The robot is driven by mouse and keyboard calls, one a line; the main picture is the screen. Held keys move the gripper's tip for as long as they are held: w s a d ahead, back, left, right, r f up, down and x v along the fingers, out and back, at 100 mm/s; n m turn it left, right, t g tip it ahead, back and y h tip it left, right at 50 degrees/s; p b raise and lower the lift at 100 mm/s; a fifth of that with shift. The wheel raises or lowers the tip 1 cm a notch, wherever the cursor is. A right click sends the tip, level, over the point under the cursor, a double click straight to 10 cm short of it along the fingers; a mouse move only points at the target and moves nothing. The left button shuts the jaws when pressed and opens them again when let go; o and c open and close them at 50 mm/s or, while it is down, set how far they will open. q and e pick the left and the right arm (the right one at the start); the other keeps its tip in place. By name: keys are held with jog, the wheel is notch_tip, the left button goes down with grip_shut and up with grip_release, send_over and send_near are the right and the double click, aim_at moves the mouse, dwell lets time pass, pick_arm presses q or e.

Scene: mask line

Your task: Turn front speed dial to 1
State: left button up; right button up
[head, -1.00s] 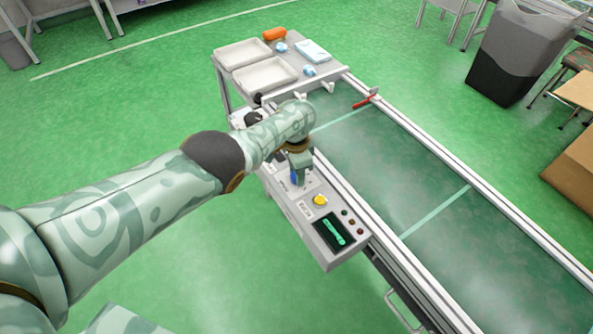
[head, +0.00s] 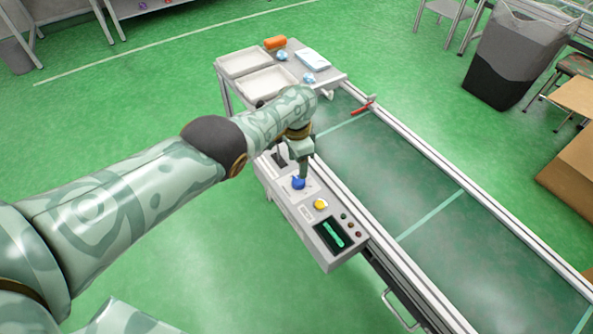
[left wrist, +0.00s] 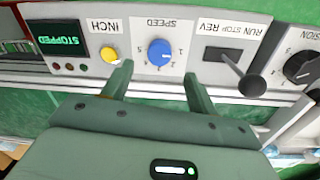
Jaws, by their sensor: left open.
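The front speed dial is a blue knob (head: 298,182) on the control panel beside the conveyor. In the left wrist view the blue dial (left wrist: 160,52) sits under the upside-down word SPEED, with small numbers around it that are hard to read. My left gripper (left wrist: 158,75) is open. Its two fingers lie to either side of the dial in that view, with a gap to the dial on both sides. In the head view the left gripper (head: 303,170) is just above and beside the dial. My right gripper is not in view.
On the panel are a yellow INCH button (left wrist: 110,55), a green STOPPED display (left wrist: 58,40), a RUN STOP REV lever (left wrist: 252,84) and a black dial (left wrist: 300,68). The conveyor belt (head: 420,190) runs alongside. White trays (head: 245,62) stand at its far end.

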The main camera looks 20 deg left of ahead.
aim_at(297, 177)
pick_arm(q)
notch_tip(297, 177, up, 9)
jog(key=p, duration=0.3)
jog(key=shift+w+r+p, duration=0.15)
jog(key=shift+p, duration=0.15)
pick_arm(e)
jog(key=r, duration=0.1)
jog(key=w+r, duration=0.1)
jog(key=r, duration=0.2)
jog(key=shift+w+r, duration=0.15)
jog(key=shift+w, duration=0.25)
pick_arm(q)
jog(key=shift+a, duration=0.1)
